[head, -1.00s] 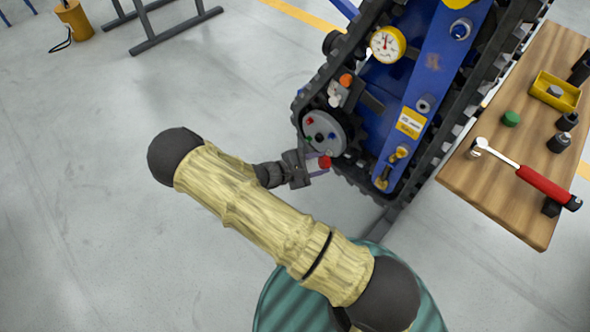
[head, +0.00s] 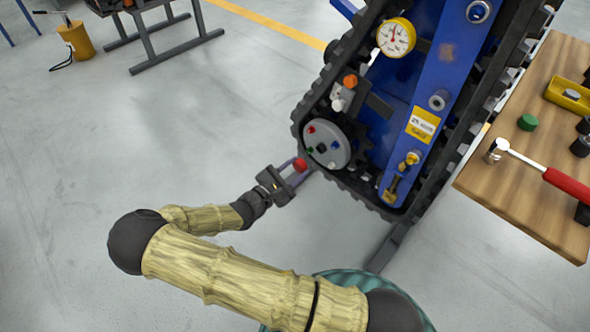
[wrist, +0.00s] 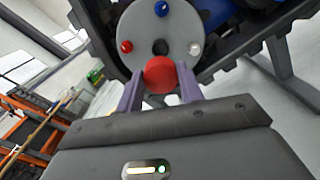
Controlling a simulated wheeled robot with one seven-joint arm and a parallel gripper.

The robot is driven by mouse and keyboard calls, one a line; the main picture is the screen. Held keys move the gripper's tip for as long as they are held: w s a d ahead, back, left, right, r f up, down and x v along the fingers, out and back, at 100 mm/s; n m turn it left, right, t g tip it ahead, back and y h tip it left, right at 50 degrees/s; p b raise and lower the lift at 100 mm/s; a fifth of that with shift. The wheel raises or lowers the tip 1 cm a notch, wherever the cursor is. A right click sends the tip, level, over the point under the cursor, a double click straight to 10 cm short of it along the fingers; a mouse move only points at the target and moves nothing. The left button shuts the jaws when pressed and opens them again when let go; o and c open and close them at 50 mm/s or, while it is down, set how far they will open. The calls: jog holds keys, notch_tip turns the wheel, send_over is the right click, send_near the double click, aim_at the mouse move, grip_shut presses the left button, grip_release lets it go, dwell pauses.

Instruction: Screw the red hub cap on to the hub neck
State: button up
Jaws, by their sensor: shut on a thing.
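My gripper (head: 296,170) is shut on the red hub cap (head: 300,164), which sits between the fingertips. In the wrist view the cap (wrist: 160,74) shows as a red ball-like shape between the two purple-grey fingers. The grey hub disc (head: 334,155) on the tracked carrier is just right of and beyond the cap, with a visible gap in the head view. In the wrist view the disc (wrist: 148,24) carries a red, a blue and a white knob and a dark round spot (wrist: 160,47) above the cap. I cannot tell whether that spot is the hub neck.
The black track (head: 300,105) and blue carrier body (head: 445,75) rise around the hub. An orange-topped fitting (head: 350,82) and a yellow gauge (head: 396,37) are above. A wooden table (head: 500,200) at right holds a green cap (head: 527,122) and a hammer (head: 567,183).

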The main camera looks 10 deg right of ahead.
aim_at(320, 150)
jog(key=shift+r, duration=0.15)
jog(key=shift+p+x, duration=0.9)
jog(key=shift+x, duration=1.95)
jog(key=shift+p, duration=1.2)
jog(key=shift+p+x, duration=0.75)
jog(key=shift+x, duration=0.75)
jog(key=o, duration=1)
jog(key=shift+s+a, duration=0.1)
jog(key=p+v, duration=0.1)
jog(key=v, duration=1.6)
jog(key=shift+s+a, duration=0.15)
jog(key=shift+a, duration=0.05)
